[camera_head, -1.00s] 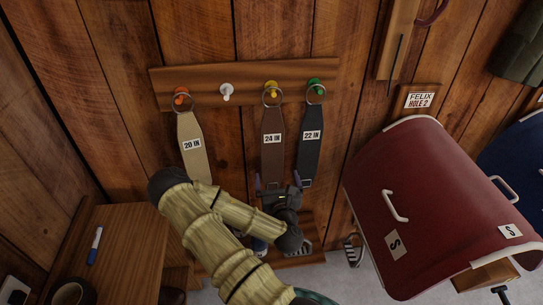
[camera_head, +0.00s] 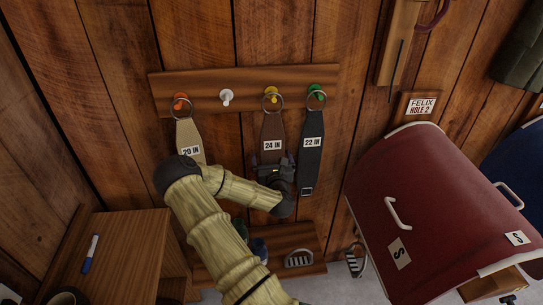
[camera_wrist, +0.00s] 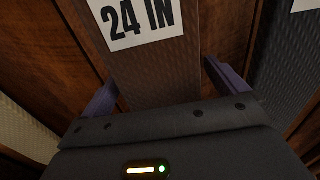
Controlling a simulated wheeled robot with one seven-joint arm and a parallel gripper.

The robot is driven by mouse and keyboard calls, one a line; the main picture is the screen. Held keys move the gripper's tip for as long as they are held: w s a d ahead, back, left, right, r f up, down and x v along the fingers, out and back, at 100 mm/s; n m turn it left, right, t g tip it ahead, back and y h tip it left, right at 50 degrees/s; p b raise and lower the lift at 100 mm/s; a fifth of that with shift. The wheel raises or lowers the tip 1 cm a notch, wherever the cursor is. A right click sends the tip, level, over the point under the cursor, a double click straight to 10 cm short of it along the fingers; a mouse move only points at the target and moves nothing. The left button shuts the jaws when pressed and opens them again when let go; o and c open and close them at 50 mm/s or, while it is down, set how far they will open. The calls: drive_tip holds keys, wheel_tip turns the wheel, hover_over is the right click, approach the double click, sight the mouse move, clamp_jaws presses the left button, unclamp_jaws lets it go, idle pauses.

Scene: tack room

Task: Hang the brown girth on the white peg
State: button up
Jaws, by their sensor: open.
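The brown girth (camera_head: 272,128), labelled 24 IN, hangs by its metal ring from the yellow peg (camera_head: 271,94). The white peg (camera_head: 227,97) to its left on the wooden rail is bare. My gripper (camera_head: 271,160) is at the brown girth, around the strap just below its label. In the wrist view the open fingers of my gripper (camera_wrist: 160,85) stand on either side of the brown girth (camera_wrist: 160,78), with gaps between fingers and strap. My gripper's body hides the girth's lower end.
A tan girth (camera_head: 190,133) hangs from the orange peg on the left. A black girth (camera_head: 310,150) hangs from the green peg close on the right. A wooden cabinet (camera_head: 120,245) stands lower left.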

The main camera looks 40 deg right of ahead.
drive_tip(key=shift+w+d, duration=0.3)
drive_tip(key=shift+w, duration=0.2)
drive_tip(key=c, duration=1.3)
drive_tip(key=shift+r+p, duration=0.5)
drive_tip(key=shift+r, duration=0.35)
drive_tip(key=shift+b+v, duration=0.3)
drive_tip(key=shift+v, duration=4.75)
